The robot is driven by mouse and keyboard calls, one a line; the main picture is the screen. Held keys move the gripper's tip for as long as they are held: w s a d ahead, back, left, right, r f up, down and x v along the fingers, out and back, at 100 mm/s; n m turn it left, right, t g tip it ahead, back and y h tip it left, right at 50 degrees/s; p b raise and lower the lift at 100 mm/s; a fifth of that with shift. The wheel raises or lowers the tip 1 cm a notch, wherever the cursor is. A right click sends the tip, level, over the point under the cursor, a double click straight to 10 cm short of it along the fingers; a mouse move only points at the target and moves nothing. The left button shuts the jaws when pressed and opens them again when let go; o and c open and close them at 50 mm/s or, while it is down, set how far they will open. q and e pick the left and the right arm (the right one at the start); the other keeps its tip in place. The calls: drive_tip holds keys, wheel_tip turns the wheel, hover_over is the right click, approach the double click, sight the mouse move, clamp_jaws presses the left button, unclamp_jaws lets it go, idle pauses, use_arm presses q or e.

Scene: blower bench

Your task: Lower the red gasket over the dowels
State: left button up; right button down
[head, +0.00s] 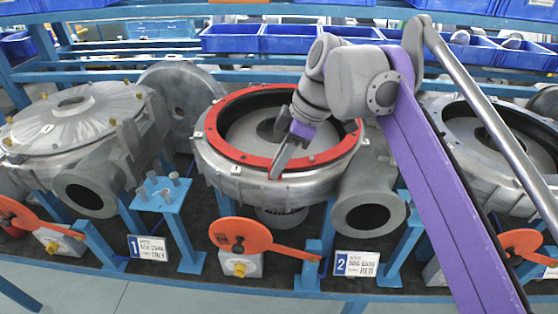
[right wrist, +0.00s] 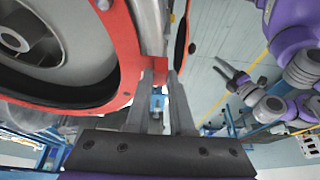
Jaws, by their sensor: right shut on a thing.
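The red gasket (head: 225,148) is a flat ring over the round rim of the middle grey blower housing (head: 225,182). Its outline roughly follows the rim. I cannot tell whether it rests on the rim or hangs slightly above it. My right gripper (head: 276,172) is at the ring's front edge. In the right wrist view its fingers (right wrist: 163,80) are shut on a red tab of the gasket (right wrist: 120,32). The dowels are too small to make out clearly. What seems to be my left gripper (right wrist: 224,72) shows small in the right wrist view; its opening is unclear.
Similar housings stand at left (head: 75,125) and right (head: 462,125). A blue stand with pegs (head: 158,195) is front left of the middle housing. Orange levers (head: 240,235) and number signs (head: 357,264) line the bench front. Blue bins (head: 230,40) fill the back shelf.

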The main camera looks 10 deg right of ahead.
drive_tip(key=c, duration=0.7)
unclamp_jaws()
use_arm(q)
drive_tip(key=r+p, duration=0.1)
drive_tip(key=w+r+p, duration=0.1)
drive_tip(key=r, duration=0.1)
drive_tip(key=shift+w, duration=0.2)
use_arm(e)
drive_tip(key=v, duration=1)
drive_tip(key=shift+r, duration=0.4)
use_arm(q)
drive_tip(key=shift+s, duration=0.15)
use_arm(e)
drive_tip(key=shift+s+d+f, duration=0.1)
drive_tip(key=shift+d, duration=0.05)
